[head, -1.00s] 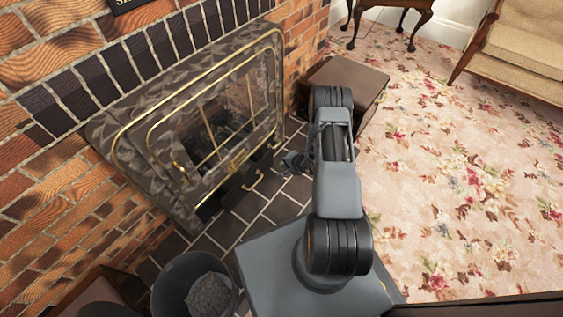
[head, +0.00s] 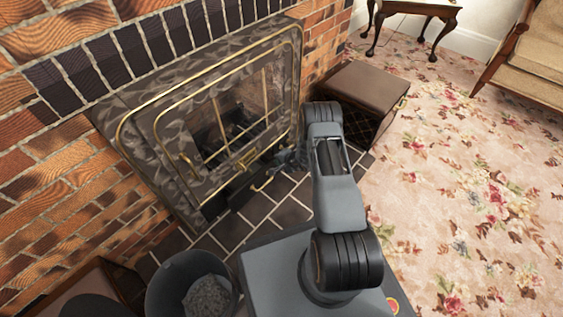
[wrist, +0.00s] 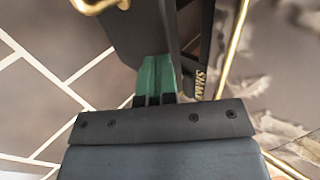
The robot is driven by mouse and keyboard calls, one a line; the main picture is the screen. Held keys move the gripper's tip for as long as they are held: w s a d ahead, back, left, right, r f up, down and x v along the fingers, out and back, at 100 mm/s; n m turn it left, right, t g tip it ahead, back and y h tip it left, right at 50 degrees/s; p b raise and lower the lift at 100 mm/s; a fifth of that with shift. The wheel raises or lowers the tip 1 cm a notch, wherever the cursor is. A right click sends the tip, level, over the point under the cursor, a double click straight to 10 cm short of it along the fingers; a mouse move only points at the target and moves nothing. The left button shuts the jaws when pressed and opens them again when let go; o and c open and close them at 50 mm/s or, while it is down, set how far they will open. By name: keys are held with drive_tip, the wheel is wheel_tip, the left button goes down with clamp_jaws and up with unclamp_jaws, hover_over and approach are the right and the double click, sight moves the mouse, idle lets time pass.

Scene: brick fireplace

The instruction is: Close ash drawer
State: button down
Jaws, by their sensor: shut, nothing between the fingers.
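The ash drawer (head: 238,194) is a dark front with a brass handle (head: 262,182), low under the brass-trimmed fireplace door (head: 225,130). It seems to stand out somewhat from the fireplace. In the wrist view the dark drawer front (wrist: 140,22) fills the top middle, with its brass handle (wrist: 97,5) at upper left. My gripper (head: 288,160) is beside the drawer's right end in the head view, partly hidden by my arm. In the wrist view its green fingertips (wrist: 156,75) are together and empty, close to the drawer front's edge. I cannot tell whether they touch it.
A coal bucket (head: 192,285) stands at the lower left. A brown box (head: 365,85) stands right of the fireplace, close to my arm. Dark hearth tiles (head: 260,208) lie before the drawer. Flowered carpet (head: 470,170) is open at right.

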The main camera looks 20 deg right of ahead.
drive_tip(key=w+a, duration=0.2)
drive_tip(key=w, duration=0.1)
drive_tip(key=w+a, duration=0.1)
drive_tip(key=shift+w, duration=0.3)
drive_tip(key=shift+d, duration=0.1)
